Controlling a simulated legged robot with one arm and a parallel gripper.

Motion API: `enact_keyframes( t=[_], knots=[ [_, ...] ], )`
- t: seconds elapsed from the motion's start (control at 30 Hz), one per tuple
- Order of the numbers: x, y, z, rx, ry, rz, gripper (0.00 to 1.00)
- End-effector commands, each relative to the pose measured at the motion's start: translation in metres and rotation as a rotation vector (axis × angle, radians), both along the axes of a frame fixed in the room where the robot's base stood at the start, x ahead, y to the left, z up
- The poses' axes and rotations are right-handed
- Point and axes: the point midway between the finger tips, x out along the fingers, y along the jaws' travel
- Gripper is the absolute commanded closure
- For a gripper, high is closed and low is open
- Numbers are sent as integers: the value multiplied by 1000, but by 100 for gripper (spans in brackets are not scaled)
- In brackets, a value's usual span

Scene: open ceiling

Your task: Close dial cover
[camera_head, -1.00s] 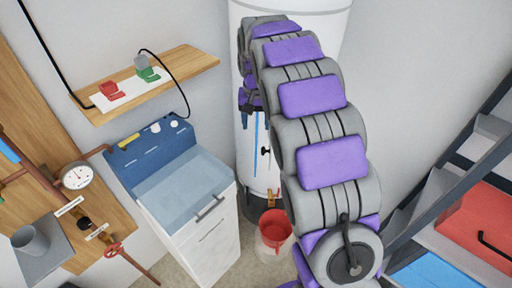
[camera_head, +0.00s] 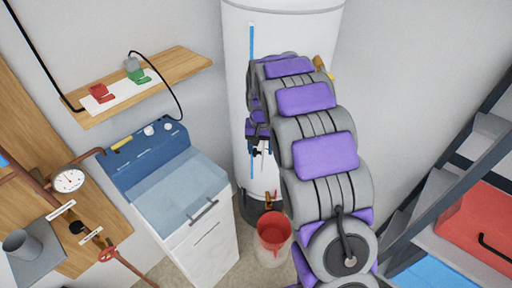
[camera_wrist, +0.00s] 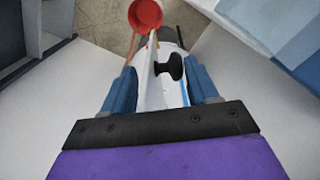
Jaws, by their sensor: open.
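A white tank (camera_head: 290,28) stands in the corner with a long blue strip (camera_head: 251,70) down its front. A black knob (camera_wrist: 168,68) shows in the wrist view beside a thin white plate (camera_wrist: 149,80), seen nearly edge-on at the tank. This may be the dial cover, standing out from the tank; its hinge and the dial face are not clear. My gripper (camera_wrist: 163,88) is open, with its blue fingers on either side of the knob and plate. Contact cannot be told. In the head view my arm partly hides my gripper (camera_head: 257,140).
A white washer with a blue panel (camera_head: 150,158) is to the left, below a wooden shelf (camera_head: 185,68). A pressure gauge (camera_head: 68,180) is at far left.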

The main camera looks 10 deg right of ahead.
Motion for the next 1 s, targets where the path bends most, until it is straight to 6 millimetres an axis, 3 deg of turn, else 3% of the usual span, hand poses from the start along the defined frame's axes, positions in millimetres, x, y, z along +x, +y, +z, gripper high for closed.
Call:
enact_keyframes(
  t=[0.07, 0.4, 0.67, 1.0],
  knots=[
    [0, 1, 0, -1, -1, -1, 43],
    [0, 24, 0, -24, 1, 2, 76],
    [-3, 12, 1, -10, 3, 1, 100],
    [2, 12, 1, -14, -2, -1, 100]
  ],
)
